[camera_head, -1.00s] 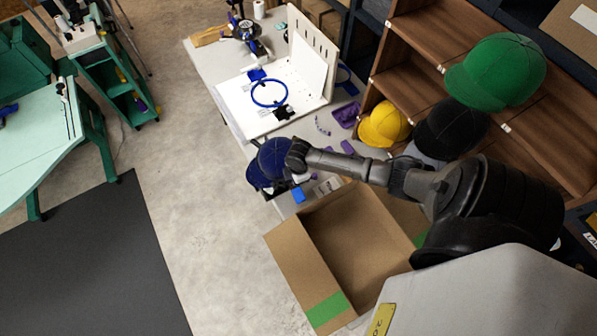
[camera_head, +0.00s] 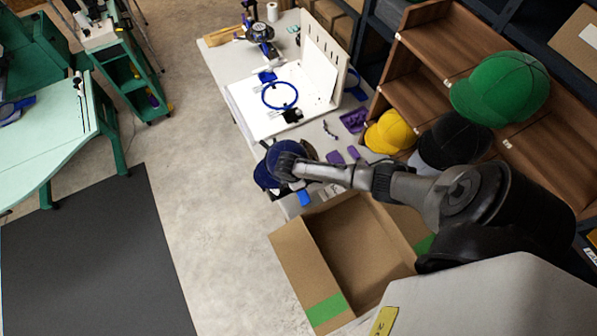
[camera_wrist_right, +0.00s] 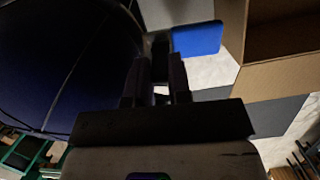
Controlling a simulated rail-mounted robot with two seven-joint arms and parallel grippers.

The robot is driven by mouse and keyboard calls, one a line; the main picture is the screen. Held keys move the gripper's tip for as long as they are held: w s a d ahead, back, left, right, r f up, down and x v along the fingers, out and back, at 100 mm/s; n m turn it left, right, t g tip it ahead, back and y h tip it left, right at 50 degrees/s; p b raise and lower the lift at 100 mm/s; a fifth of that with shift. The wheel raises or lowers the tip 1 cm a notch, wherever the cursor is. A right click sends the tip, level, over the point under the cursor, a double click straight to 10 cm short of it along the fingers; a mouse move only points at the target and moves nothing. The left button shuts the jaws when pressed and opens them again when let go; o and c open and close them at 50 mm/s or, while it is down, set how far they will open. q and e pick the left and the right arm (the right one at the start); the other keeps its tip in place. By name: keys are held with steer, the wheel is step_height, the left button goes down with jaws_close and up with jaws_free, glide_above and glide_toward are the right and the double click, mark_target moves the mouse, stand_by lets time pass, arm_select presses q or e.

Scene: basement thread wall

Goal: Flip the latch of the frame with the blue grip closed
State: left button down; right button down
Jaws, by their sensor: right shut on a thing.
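A blue ring-shaped frame (camera_head: 280,96) lies on a white board (camera_head: 250,105) on the table, with a small blue part (camera_head: 267,76) at its far side and a black part (camera_head: 293,115) at its near side. I cannot make out the latch or its state. My right gripper (camera_wrist_right: 160,85) is shut on a dark blue cap (camera_wrist_right: 60,60) at the table's near edge, short of the white board. The cap also shows in the head view (camera_head: 267,174), partly hidden by my arm. My left gripper is not in view.
An open cardboard box (camera_head: 305,275) stands beneath my right arm. A blue block (camera_head: 305,198) and purple pieces (camera_head: 353,120) lie near.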

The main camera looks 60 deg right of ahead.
steer(key=c, duration=1.3)
jaws_free()
steer(key=p+v, duration=0.1)
steer(key=v, duration=1.2)
steer(key=shift+r, duration=0.35)
